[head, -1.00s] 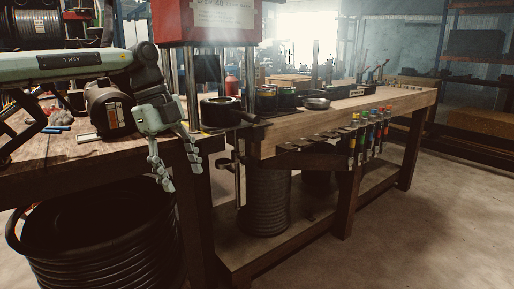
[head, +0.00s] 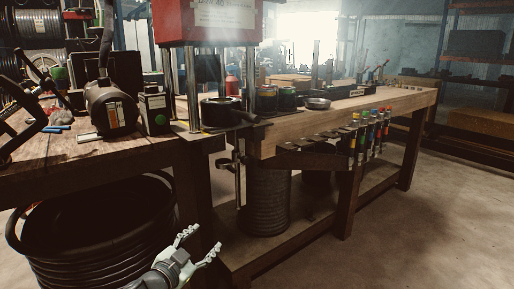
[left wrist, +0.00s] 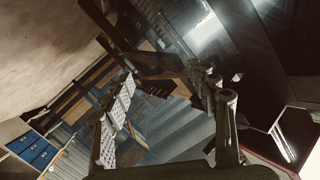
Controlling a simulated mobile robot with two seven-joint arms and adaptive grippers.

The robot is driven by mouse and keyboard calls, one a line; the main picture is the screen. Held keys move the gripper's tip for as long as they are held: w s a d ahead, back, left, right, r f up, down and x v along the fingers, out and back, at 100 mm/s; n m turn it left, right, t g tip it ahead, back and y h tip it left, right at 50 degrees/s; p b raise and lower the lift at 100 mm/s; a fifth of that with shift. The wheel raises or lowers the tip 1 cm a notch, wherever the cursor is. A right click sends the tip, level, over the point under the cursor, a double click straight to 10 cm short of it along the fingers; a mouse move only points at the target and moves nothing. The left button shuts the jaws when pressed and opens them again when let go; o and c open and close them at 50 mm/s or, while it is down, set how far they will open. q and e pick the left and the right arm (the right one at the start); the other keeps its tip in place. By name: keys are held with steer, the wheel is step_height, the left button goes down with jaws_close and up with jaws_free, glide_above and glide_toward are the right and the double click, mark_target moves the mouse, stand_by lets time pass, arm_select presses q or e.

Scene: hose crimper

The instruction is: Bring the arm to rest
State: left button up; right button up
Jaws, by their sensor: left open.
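My left gripper (head: 199,247) is low in the head view, in front of the bench's dark leg and to the right of the black coiled hose. Its fingers are spread and point up and to the right, with nothing between them. In the left wrist view the two fingers (left wrist: 165,100) also stand apart and empty. Most of the left arm is out of the head view. My right gripper is not in view.
A red press (head: 209,22) on metal posts stands on the wooden bench (head: 365,105). A black coiled hose (head: 92,245) lies at the lower left. A dark motor (head: 110,108) sits on the bench at left. Open floor (head: 420,235) lies to the right.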

arm_select(q)
steer(key=s+a+f+n+g+y, duration=0.2)
steer(key=s+a+f+y, duration=0.2)
steer(key=s+a+f, duration=0.35)
steer(key=s+a+f+n+g+y, duration=0.25)
steer(key=s+a+f, duration=0.25)
steer(key=a+f, duration=0.45)
steer(key=s+a+f+g+y, duration=0.2)
steer(key=s+a+f+g, duration=0.2)
steer(key=s+a, duration=0.55)
steer(key=s+a+f+g+y, duration=0.25)
steer(key=s+a+f, duration=0.25)
steer(key=s, duration=0.9)
steer(key=s+d+f+n+h, duration=0.1)
steer(key=d+f+n+h, duration=0.1)
steer(key=d, duration=0.7)
steer(key=d+f+n+g+h, duration=0.1)
steer(key=d+f+h, duration=0.1)
steer(key=d, duration=0.8)
steer(key=shift+s+d+f+n, duration=0.25)
steer(key=shift+s+f+n, duration=0.15)
steer(key=shift+f, duration=0.3)
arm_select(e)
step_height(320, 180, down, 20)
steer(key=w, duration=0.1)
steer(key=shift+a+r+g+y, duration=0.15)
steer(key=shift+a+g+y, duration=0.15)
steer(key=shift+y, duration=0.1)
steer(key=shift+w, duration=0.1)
